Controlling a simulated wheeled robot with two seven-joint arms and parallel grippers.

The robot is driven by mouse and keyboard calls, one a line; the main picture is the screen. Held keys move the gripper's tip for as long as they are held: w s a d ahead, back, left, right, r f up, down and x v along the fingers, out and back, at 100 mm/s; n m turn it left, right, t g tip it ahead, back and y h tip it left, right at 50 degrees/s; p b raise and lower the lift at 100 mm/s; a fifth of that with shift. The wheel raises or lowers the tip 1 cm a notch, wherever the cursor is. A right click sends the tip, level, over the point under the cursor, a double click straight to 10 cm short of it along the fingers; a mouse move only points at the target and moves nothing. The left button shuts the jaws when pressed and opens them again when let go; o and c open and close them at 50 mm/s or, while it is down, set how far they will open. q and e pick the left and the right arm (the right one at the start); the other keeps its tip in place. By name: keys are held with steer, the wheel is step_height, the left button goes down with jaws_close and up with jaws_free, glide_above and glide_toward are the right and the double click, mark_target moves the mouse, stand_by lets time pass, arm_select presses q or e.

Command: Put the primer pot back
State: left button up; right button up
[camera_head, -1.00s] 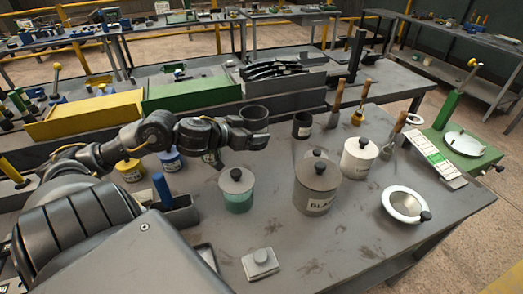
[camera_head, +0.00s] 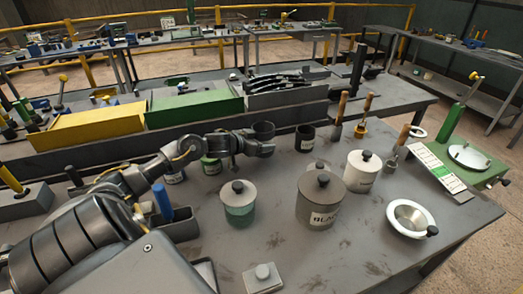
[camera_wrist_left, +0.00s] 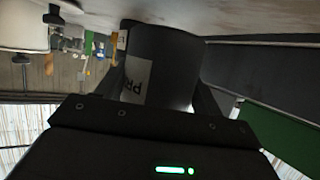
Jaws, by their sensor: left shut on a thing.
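The primer pot (camera_head: 263,130) is a dark open cylinder; its label shows "PR" in the left wrist view (camera_wrist_left: 158,62). My left gripper (camera_head: 262,147) is shut on it. It holds the pot upright near the back of the bench, just in front of the long bins. In the wrist view the pot sits between the dark fingers and hides much of what lies beyond. Whether its base touches the bench cannot be told. My right gripper is not in view.
A dark open cup (camera_head: 305,138) stands right of the held pot. Yellow (camera_head: 90,124) and green (camera_head: 190,108) bins line the back. A funnel (camera_head: 428,214) lies right.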

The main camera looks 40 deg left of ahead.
arm_select(q)
steer(key=shift+w+a+f, duration=0.1)
steer(key=shift+w, duration=0.05)
steer(key=shift+f, duration=1.6)
steer(key=shift+f, duration=0.1)
steer(key=o, duration=1.5)
steer(key=shift+f, duration=0.1)
steer(key=shift+r, duration=0.2)
steer(key=v, duration=1.2)
steer(key=shift+p, duration=0.4)
